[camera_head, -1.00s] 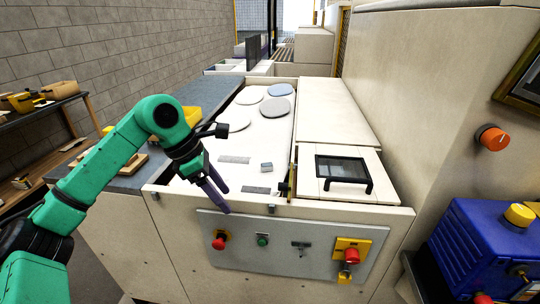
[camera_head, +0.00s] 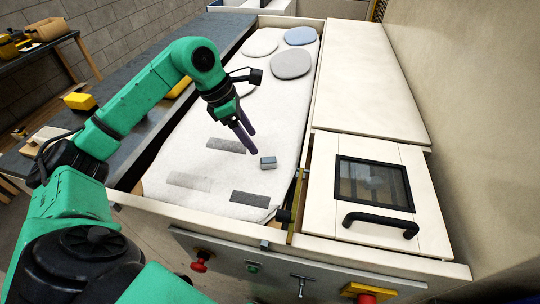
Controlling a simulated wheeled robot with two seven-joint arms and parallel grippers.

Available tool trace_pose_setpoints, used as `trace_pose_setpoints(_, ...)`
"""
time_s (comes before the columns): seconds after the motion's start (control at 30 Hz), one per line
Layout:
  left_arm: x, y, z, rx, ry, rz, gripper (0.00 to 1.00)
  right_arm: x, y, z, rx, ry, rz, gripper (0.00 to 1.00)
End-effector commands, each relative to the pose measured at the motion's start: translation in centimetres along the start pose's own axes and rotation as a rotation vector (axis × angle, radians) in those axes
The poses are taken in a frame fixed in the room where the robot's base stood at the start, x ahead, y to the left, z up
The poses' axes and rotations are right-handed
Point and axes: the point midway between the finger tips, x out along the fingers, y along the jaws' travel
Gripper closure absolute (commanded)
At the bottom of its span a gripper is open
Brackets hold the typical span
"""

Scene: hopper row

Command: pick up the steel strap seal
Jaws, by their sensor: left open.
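The steel strap seal (camera_head: 268,162) is a small grey block lying on the white padded bed (camera_head: 215,175) in the head view. My left gripper (camera_head: 253,143) hangs above and just behind it, slightly to its left, with its purple fingers pointing down and apart. The fingers are empty, and the seal is fully visible. I cannot tell the exact height of the fingertips over the bed. My right gripper is not in view.
Flat grey strips (camera_head: 249,199) lie near the seal. Round pads (camera_head: 291,63) lie at the far end. A raised rim surrounds the bed. A windowed lid with a black handle (camera_head: 381,224) stands to the right. A dark counter (camera_head: 150,120) runs along the left.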

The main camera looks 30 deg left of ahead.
Motion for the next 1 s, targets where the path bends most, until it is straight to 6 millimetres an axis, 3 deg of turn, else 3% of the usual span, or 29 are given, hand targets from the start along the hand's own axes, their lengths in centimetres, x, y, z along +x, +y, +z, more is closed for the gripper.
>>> trace_pose_setpoints(0.17, 3.8, 0.0, 0.1, -0.001, 0.0, -0.003, 0.32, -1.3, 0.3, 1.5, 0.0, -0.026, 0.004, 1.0)
trace_pose_setpoints(0.37, 6.4, 0.1, 0.4, -0.002, -0.002, -0.005, 0.32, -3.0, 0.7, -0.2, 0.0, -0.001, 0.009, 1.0)
trace_pose_setpoints(0.5, 9.2, 0.3, 0.3, -0.002, -0.001, -0.003, 0.32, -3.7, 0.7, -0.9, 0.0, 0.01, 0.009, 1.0)
trace_pose_setpoints(0.73, 10.0, 0.4, 0.2, 0.0, -0.001, 0.002, 0.32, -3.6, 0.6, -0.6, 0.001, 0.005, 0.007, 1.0)
trace_pose_setpoints(0.77, 9.9, 0.4, 0.2, 0.0, -0.001, 0.002, 0.36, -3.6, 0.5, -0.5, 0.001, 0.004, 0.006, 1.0)
trace_pose_setpoints(0.93, 9.9, 0.4, 0.2, 0.0, -0.001, 0.002, 1.0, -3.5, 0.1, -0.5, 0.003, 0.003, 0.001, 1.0)
trace_pose_setpoints(1.0, 9.9, 0.4, 0.2, 0.0, -0.001, 0.002, 1.0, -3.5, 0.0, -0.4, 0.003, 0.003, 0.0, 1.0)
